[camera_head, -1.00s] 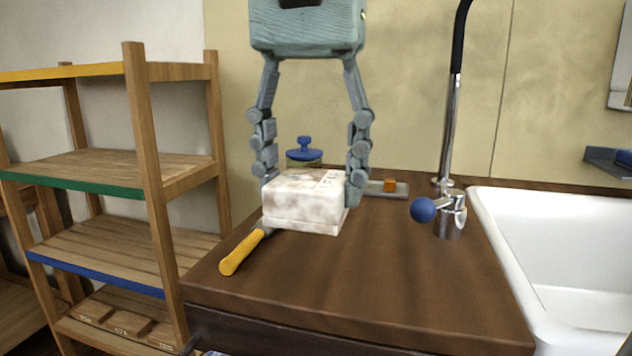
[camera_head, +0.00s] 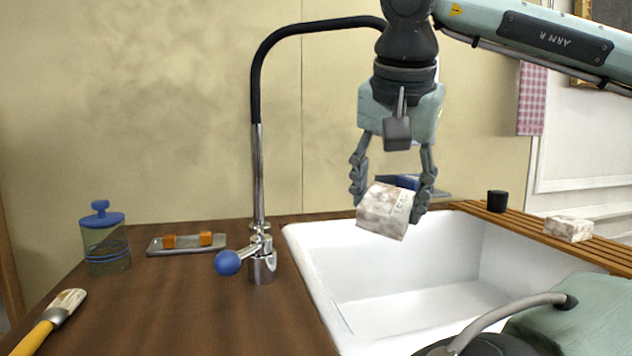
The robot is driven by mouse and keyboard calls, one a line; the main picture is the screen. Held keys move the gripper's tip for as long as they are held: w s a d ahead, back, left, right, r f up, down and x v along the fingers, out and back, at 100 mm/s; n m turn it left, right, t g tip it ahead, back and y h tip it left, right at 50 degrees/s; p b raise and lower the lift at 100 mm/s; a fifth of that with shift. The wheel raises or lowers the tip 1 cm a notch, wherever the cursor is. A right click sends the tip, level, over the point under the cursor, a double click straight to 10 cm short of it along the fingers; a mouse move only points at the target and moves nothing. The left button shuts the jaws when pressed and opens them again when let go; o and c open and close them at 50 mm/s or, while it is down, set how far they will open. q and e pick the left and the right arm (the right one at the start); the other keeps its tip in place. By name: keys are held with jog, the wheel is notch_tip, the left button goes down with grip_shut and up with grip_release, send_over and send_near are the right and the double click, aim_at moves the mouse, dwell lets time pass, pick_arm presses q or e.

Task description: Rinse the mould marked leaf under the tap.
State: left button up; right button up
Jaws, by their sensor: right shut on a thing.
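My right gripper (camera_head: 390,190) is shut on a white, brown-stained block-like mould (camera_head: 384,212) with faint lettering on its right part. I cannot read the lettering surely. The gripper holds the mould tilted above the white sink (camera_head: 400,275), clear of its basin. The tap (camera_head: 257,175) is a tall chrome pipe with a black curved hose; its outlet is hidden behind my right arm. The blue-knobbed tap lever (camera_head: 228,262) is on the counter side of the sink. I cannot tell whether water runs. My left gripper is not in view.
Another stained white block (camera_head: 568,228) and a black cup (camera_head: 497,201) sit on the slatted wooden rack (camera_head: 545,236) at right. On the counter (camera_head: 190,310) are a blue-lidded jar (camera_head: 105,240), a tray with orange blocks (camera_head: 187,245) and a yellow-handled brush (camera_head: 52,318).

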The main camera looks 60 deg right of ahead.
aim_at(405, 198)
jog(key=shift+s+d+f, duration=0.6)
jog(key=shift+s+f, duration=0.05)
jog(key=shift+s, duration=0.15)
jog(key=shift+d+f+h, duration=0.2)
jog(key=shift+d+h, duration=0.15)
jog(key=shift+h, duration=0.05)
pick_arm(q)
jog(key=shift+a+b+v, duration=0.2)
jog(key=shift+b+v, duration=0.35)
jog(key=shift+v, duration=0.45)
pick_arm(e)
jog(key=w+d+f, duration=0.1)
jog(key=w+d, duration=0.1)
jog(key=d, duration=0.4)
jog(key=w+d+f, duration=0.1)
jog(key=w+d, duration=0.1)
jog(key=d, duration=0.4)
jog(key=shift+w+d+f, duration=0.15)
jog(key=shift+d+f, duration=0.2)
jog(key=shift+d, duration=0.05)
